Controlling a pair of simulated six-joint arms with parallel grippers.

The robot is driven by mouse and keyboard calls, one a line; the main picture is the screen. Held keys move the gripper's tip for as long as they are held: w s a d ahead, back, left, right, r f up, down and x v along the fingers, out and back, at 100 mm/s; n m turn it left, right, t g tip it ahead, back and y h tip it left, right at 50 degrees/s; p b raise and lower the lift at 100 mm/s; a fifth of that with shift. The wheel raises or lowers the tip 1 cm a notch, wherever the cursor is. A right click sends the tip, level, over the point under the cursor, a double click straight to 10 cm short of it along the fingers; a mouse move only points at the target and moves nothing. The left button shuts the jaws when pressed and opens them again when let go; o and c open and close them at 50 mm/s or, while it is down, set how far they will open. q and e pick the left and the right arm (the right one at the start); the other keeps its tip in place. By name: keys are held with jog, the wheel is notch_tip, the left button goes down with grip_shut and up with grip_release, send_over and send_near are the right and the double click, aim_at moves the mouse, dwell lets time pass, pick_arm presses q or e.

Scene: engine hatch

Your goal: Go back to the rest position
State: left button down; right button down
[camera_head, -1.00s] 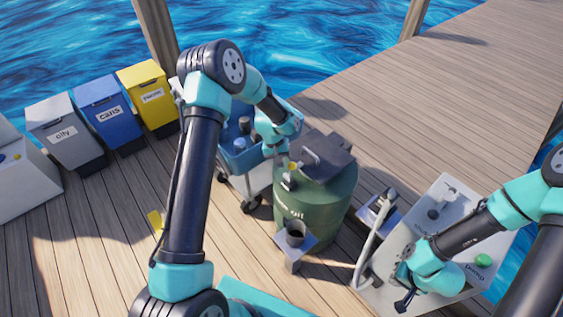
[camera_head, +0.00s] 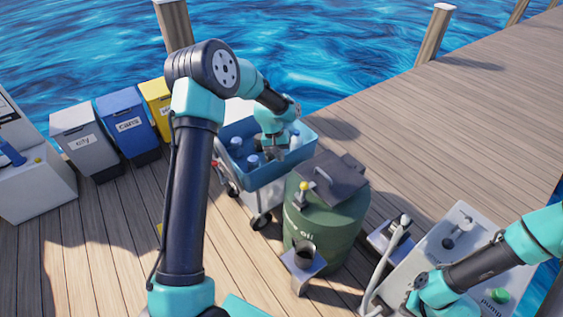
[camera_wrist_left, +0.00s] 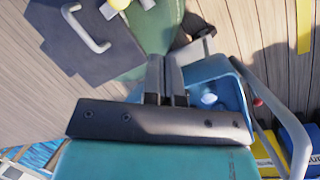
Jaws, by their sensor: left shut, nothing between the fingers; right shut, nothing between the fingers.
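My left gripper (camera_head: 276,157) hangs over the blue cart bin (camera_head: 282,178), just left of the green oil drum (camera_head: 330,232). In the left wrist view its two dark fingers (camera_wrist_left: 166,68) are together with nothing between them. The drum's dark hatch lid (camera_wrist_left: 90,40) and its handle lie at the upper left of that view. My right gripper (camera_head: 410,302) is low over the grey machine box at the lower right.
The bin holds several bottles. A funnel stand (camera_head: 303,258) stands before the drum and a pump nozzle stand (camera_head: 392,238) to its right. Grey, blue (camera_head: 126,122) and yellow waste bins stand at the left. The dock planks (camera_head: 470,100) at upper right are clear.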

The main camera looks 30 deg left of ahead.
dwell(0.4)
pick_arm(q)
jog(key=s+d+f, duration=0.3)
jog(key=s+f, duration=0.2)
jog(key=s, duration=0.4)
jog(key=s+d+f+m+t, duration=0.1)
jog(key=s+d+f, duration=0.3)
jog(key=s, duration=0.5)
jog(key=s+d+f+m, duration=0.1)
jog(key=s+d+f, duration=0.2)
jog(key=s+f, duration=0.3)
jog(key=s, duration=0.3)
jog(key=shift+s+d+f+t, duration=0.15)
jog(key=shift+d+f+t, duration=0.15)
jog(key=shift+f+t, duration=0.1)
